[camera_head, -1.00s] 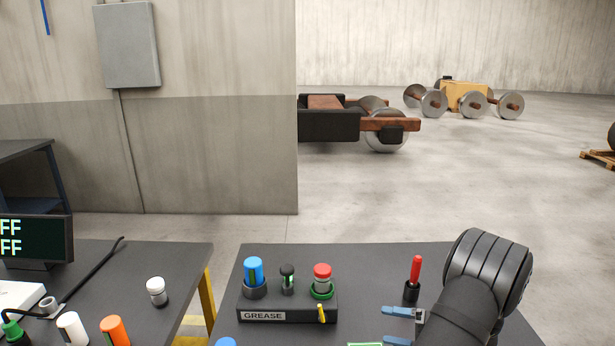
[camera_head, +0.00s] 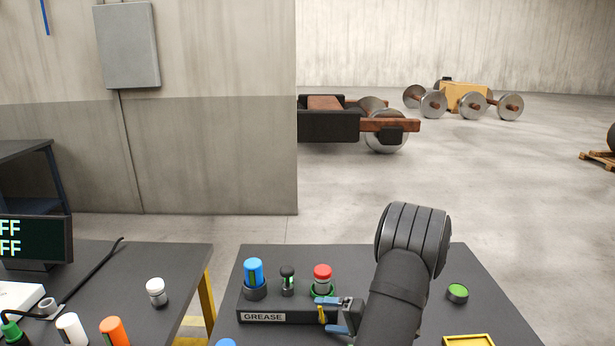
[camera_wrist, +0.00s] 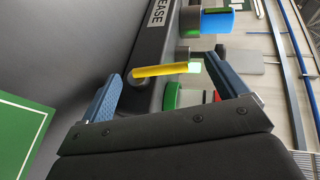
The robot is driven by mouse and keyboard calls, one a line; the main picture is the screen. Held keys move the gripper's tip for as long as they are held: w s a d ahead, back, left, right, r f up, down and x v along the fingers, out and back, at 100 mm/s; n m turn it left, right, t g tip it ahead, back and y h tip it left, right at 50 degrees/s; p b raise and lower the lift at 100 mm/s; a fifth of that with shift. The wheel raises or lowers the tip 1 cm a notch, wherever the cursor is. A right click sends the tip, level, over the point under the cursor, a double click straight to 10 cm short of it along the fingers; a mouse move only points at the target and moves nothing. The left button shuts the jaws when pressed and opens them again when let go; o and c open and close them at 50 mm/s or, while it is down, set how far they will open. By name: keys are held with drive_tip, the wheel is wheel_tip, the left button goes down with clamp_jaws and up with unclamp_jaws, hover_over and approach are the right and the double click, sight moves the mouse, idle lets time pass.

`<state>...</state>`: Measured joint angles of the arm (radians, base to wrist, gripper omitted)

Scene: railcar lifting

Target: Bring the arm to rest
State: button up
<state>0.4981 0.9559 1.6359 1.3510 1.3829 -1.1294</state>
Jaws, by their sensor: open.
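My gripper (camera_head: 328,315) is at the front right end of the black rack labelled GREASE (camera_head: 263,317). In the wrist view, my gripper (camera_wrist: 163,80) is open, its two blue fingers wide apart. A yellow stick (camera_wrist: 160,70) with a pale green tip stands at the rack and shows between the fingers, apart from both. Nothing is held.
The rack holds blue (camera_head: 253,270), dark green (camera_head: 287,279) and red-topped (camera_head: 322,276) containers. A green-topped black cylinder (camera_head: 457,293) and a yellow-rimmed tray (camera_head: 468,341) lie right of my arm. Bare tabletop surrounds the cylinder. Wheelsets (camera_head: 470,104) stand far back.

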drive_tip(key=h, duration=0.1)
drive_tip(key=a+n+h, duration=0.1)
drive_tip(key=shift+a+r+g+h, duration=0.1)
drive_tip(key=shift+r+g+h, duration=0.1)
drive_tip(key=shift+g+h, duration=0.15)
drive_tip(key=h, duration=0.1)
drive_tip(key=a+h, duration=0.1)
drive_tip(key=h, duration=0.1)
drive_tip(key=shift+a+n, duration=0.1)
drive_tip(key=shift+n, duration=0.2)
drive_tip(key=h, duration=0.1)
drive_tip(key=a+h, duration=0.1)
drive_tip(key=n+h, duration=0.1)
drive_tip(key=h, duration=0.1)
drive_tip(key=shift+a+f+g, duration=0.25)
drive_tip(key=shift+a+f+h, duration=0.25)
drive_tip(key=shift+h, duration=0.8)
